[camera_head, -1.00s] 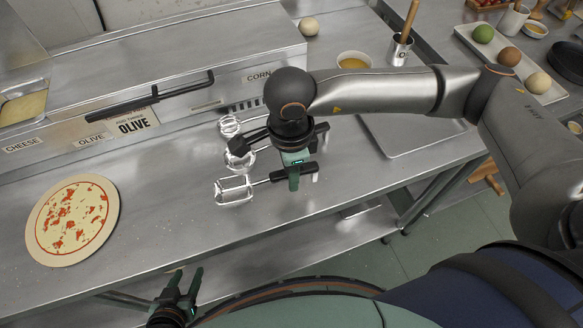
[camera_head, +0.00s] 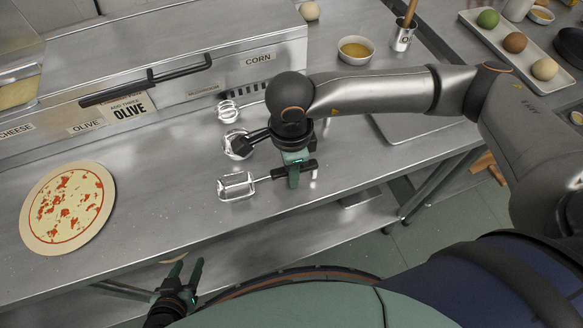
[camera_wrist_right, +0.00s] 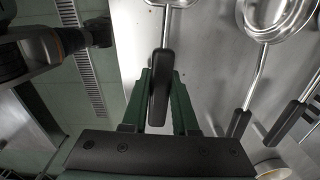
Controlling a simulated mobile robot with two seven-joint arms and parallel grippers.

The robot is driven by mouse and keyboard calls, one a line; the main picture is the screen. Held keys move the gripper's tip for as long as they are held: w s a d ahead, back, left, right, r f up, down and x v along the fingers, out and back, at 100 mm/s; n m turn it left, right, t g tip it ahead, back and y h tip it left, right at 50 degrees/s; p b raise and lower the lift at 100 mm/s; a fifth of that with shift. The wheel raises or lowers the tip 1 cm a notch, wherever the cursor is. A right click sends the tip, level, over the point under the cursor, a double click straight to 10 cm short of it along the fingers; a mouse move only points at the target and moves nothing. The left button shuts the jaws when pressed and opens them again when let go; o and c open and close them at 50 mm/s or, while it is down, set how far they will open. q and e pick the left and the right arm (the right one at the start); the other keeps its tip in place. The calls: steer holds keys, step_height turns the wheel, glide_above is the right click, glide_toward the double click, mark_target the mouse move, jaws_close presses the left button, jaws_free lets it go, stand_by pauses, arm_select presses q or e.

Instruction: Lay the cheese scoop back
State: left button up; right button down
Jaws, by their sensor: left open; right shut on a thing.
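My left gripper (camera_head: 180,285) is open and empty before the counter's front edge.
A pizza base with red topping (camera_head: 67,208) lies on the counter (camera_head: 150,190) at left. Behind stands a lidded topping unit with a CHEESE label (camera_head: 15,130).

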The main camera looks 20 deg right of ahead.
steer(key=shift+f+b, duration=0.35)
steer(key=shift+b, duration=0.05)
steer(key=c, duration=0.6)
jaws_free()
steer(key=shift+r, duration=0.15)
step_height(320, 180, up, 12)
steer(key=b, duration=0.1)
steer(key=shift+r, duration=0.2)
steer(key=shift+s, duration=0.1)
